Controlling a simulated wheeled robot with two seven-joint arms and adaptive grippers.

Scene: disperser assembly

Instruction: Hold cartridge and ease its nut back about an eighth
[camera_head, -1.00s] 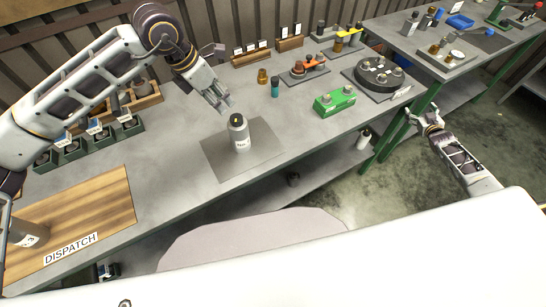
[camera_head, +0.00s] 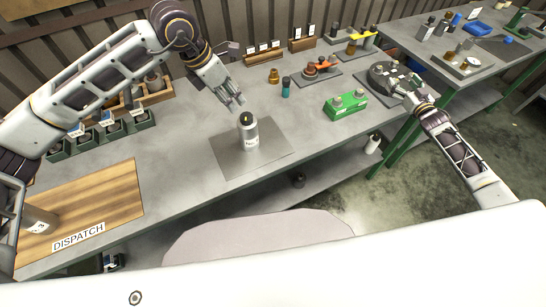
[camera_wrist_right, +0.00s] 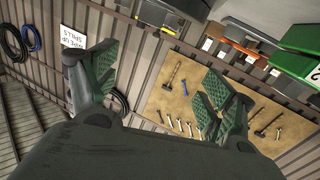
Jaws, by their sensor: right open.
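The cartridge (camera_head: 249,136), a pale grey cylinder with a label and a dark top with a small yellowish spot, stands upright on a grey mat (camera_head: 272,159). Its nut is too small to make out. My left gripper (camera_head: 234,105) hangs just behind and left of the cartridge's top, apart from it, with its fingers looking slightly spread and empty. My right gripper (camera_head: 408,90) is far to the right, by the bench's right end. In the right wrist view its fingers (camera_wrist_right: 160,70) are wide apart with nothing between them.
A dark round fixture (camera_head: 385,75) is near my right gripper. A wooden DISPATCH board (camera_head: 100,205) lies left. Bench around the mat is clear.

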